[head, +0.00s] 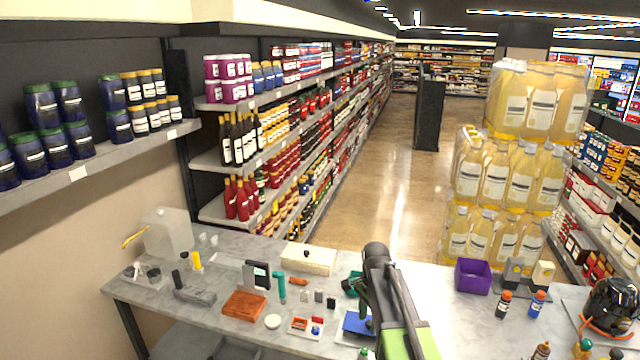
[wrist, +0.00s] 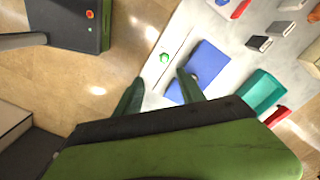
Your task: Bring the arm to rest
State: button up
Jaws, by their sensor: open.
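My gripper (wrist: 160,88) shows in the wrist view with its two dark green fingers apart and nothing between them. Past the fingertips lie the floor and the edge of the grey worktop (wrist: 150,72). A blue flat piece (wrist: 208,62) lies on the worktop just beyond the right finger. A small green object (wrist: 165,57) sits on the worktop beside it. In the head view my arm rises from the bottom over the worktop (head: 225,335) and hides part of the blue piece (head: 355,323). I cannot make out the fingers there.
A teal bin (wrist: 260,92) stands near the blue piece. The worktop also holds an orange-brown block (head: 244,305), a cream box (head: 307,261), a purple bin (head: 473,276) and a dark helmet (head: 612,305). Stacked bottles (head: 495,180) and stocked shelves stand behind.

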jog(key=s+f+n+b, duration=0.5)
jog(key=s+f+n, duration=0.2)
jog(key=s+n, duration=0.5)
jog(key=shift+s+f+n, duration=0.2)
jog(key=shift+s+n, duration=0.2)
jog(key=shift+s, duration=0.45)
